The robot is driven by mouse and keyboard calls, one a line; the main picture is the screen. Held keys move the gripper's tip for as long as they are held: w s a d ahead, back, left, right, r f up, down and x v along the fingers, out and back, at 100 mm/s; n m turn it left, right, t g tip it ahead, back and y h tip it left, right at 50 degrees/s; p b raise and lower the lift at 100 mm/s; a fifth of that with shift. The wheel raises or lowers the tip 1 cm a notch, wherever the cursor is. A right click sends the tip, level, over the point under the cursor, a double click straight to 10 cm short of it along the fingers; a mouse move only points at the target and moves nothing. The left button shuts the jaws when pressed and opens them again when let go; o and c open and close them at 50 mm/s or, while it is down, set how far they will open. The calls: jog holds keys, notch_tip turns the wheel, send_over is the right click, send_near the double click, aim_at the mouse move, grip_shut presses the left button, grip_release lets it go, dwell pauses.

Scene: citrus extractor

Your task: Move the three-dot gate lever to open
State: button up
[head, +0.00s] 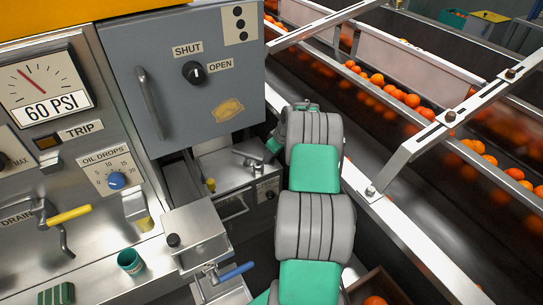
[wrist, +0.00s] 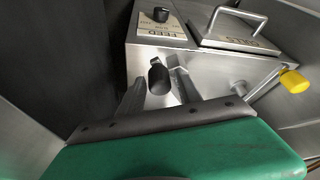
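A grey door in the head view carries a plate with three black dots (head: 240,22). Below the plate is a round black knob (head: 194,72) between SHUT and OPEN labels; its exact pointing is hard to read. In the wrist view, a metal box shows a black-tipped stub (wrist: 158,76) facing me and a lever with a yellow tip (wrist: 293,80), which shows small in the head view (head: 211,185). No dot mark is readable beside either. My gripper (wrist: 160,97) looks open, its grey fingers apart, with the stub in line between them; contact cannot be told. The head view hides its fingertips.
The box has a FEED switch (wrist: 160,15), upside down here, and a lid with a bar handle (wrist: 238,22). The door's handle (head: 150,103) juts out. A blue-handled lever (head: 237,271) is lower. A metal rail (head: 420,145) and orange conveyor lie right of my arm.

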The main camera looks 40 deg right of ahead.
grip_shut()
dwell(1.1)
